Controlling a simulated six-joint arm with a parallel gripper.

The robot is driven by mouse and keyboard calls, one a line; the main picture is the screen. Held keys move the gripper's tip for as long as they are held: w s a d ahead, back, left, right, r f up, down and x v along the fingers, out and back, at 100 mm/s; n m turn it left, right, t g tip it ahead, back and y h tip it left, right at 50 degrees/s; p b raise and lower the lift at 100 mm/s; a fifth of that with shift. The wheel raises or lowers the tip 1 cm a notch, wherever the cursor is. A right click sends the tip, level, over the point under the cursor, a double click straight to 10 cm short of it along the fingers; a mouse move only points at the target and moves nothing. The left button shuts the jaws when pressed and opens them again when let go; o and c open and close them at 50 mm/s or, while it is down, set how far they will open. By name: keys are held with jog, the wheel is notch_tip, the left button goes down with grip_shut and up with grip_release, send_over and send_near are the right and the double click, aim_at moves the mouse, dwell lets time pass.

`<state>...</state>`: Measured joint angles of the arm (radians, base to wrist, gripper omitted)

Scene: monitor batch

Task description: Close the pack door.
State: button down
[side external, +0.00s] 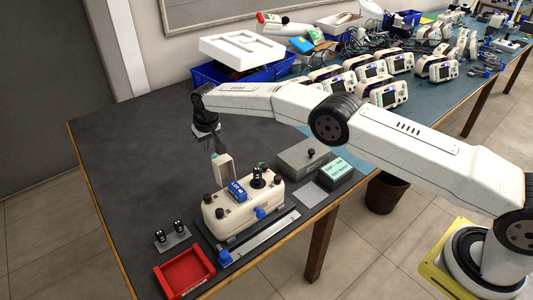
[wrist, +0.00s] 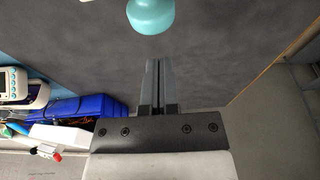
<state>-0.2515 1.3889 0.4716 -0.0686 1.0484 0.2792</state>
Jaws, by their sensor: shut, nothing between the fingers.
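The cream pack unit (side external: 238,212) sits on the dark mat near the front edge of the bench. It has dark knobs on top, a blue labelled block (side external: 238,190) and blue clips at its front. A cream panel, which looks like the pack door (side external: 223,168), stands upright at its back left. My gripper (side external: 219,149) is shut and empty, pointing down just above the panel's top edge; I cannot tell whether they touch. In the wrist view my gripper's fingers (wrist: 159,62) are together over bare dark mat, and no door can be made out.
A red tray (side external: 185,274) and a small stand with black knobs (side external: 171,237) are at front left. A grey box (side external: 304,158) and a green-topped box (side external: 336,172) are to the right. A blue bin (side external: 208,75) stands behind. The mat's left is clear.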

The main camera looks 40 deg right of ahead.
aim_at(217, 156)
jog(key=shift+s, duration=0.35)
jog(key=shift+s+r, duration=0.15)
jog(key=shift+s, duration=1.25)
jog(key=shift+s+r+t, duration=0.4)
jog(key=shift+s+t, duration=0.15)
jog(key=shift+t, duration=0.05)
dwell(0.5)
jog(key=shift+s+r+t, duration=0.45)
jog(key=shift+s+t, duration=0.3)
jog(key=shift+t, duration=0.15)
jog(key=shift+s+r, duration=0.4)
jog(key=shift+s, duration=0.45)
jog(key=s, duration=0.7)
jog(key=shift+s+f, duration=0.15)
jog(key=shift+s, duration=0.25)
jog(key=shift+s+f, duration=0.4)
jog(key=shift+s, duration=0.25)
jog(key=shift+s+f, duration=0.35)
jog(key=shift+s, duration=0.3)
